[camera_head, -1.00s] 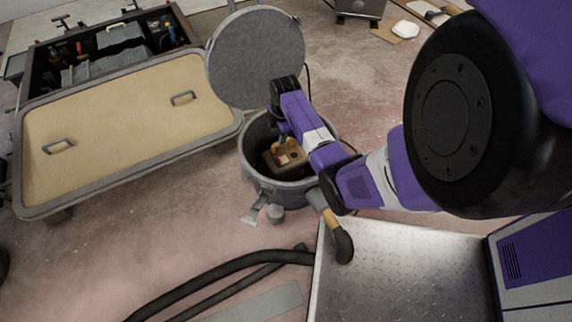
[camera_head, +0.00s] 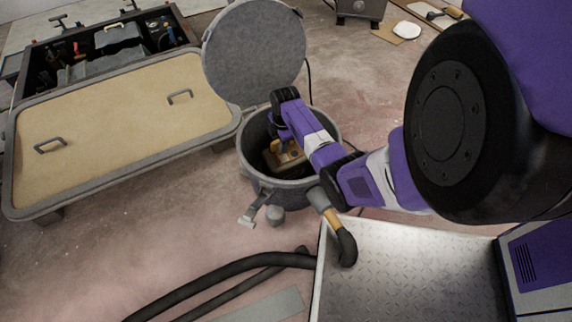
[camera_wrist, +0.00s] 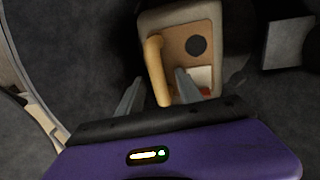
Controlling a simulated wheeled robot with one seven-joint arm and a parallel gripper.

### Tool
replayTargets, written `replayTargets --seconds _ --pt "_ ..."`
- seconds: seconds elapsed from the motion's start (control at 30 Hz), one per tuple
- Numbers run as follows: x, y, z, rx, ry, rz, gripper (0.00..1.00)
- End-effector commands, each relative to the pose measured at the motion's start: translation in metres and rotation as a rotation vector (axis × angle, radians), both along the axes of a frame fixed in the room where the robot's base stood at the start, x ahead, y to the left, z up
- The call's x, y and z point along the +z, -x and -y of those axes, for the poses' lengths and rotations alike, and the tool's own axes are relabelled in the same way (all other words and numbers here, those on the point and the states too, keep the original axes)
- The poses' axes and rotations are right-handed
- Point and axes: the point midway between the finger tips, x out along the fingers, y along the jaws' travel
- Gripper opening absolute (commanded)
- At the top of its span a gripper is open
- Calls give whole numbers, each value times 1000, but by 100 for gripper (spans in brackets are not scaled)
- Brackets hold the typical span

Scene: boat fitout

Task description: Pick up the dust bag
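The dust bag (camera_head: 291,160) is a tan, boxy bag with a yellow handle, lying inside the open grey vacuum drum (camera_head: 250,166). In the wrist view the bag (camera_wrist: 207,28) shows a brown face plate with a dark round hole and a white-and-red label. Its yellow handle (camera_wrist: 154,55) stands up towards me. My gripper (camera_wrist: 159,77) reaches down into the drum, and its two grey fingers are apart, one on each side of the handle. I cannot tell whether either finger touches it. The bag's lower part is hidden in the head view.
The drum's round grey lid (camera_head: 253,50) stands open behind it. A tan-topped cart (camera_head: 120,135) is on the left. A black hose (camera_head: 215,275) lies on the floor in front, beside a metal tread-plate platform (camera_head: 410,275). The drum wall surrounds my gripper closely.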

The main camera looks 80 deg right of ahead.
Motion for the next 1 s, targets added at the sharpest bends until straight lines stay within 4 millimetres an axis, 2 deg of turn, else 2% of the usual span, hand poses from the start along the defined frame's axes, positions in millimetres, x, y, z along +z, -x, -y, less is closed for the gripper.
replayTargets --seconds 0.03,0.2,0.23,1.0 --pt "0 0 0 0 0 0 35" --pt "0 0 0 -1 0 0 1" --pt "0 0 0 -1 0 0 0" --pt "0 0 -1 -1 -2 0 0"
